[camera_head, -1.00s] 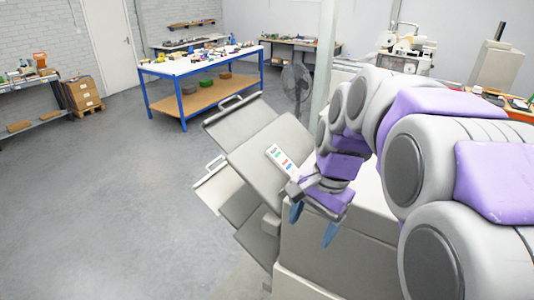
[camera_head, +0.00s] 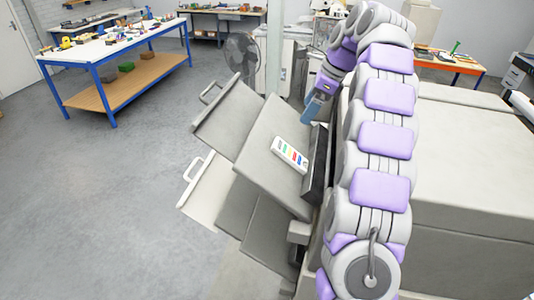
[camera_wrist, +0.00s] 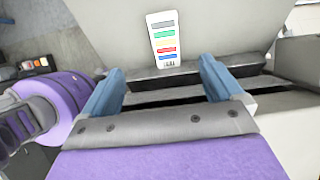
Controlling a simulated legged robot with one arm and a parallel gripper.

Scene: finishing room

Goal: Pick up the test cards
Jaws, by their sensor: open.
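The test cards (camera_head: 289,154) show as a white rectangular card, or a stack whose count I cannot tell, with coloured bars. They lie on a tilted grey tray (camera_head: 262,140) on the side of a grey machine. In the wrist view the test cards (camera_wrist: 163,40) stand out beyond my fingertips, with grey, green, blue and red bars. My gripper (camera_wrist: 160,75) is open, its two blue fingers apart with nothing between them. The cards are apart from the fingers. In the head view my gripper (camera_head: 312,108) is above and right of the cards, partly hidden by the arm.
A dark ledge with slots (camera_wrist: 185,85) lies just below the cards, near the fingers. Other trays with handles (camera_head: 205,190) jut out to the left. A blue-framed workbench (camera_head: 125,40) and a fan (camera_head: 240,50) stand behind. The floor at left is clear.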

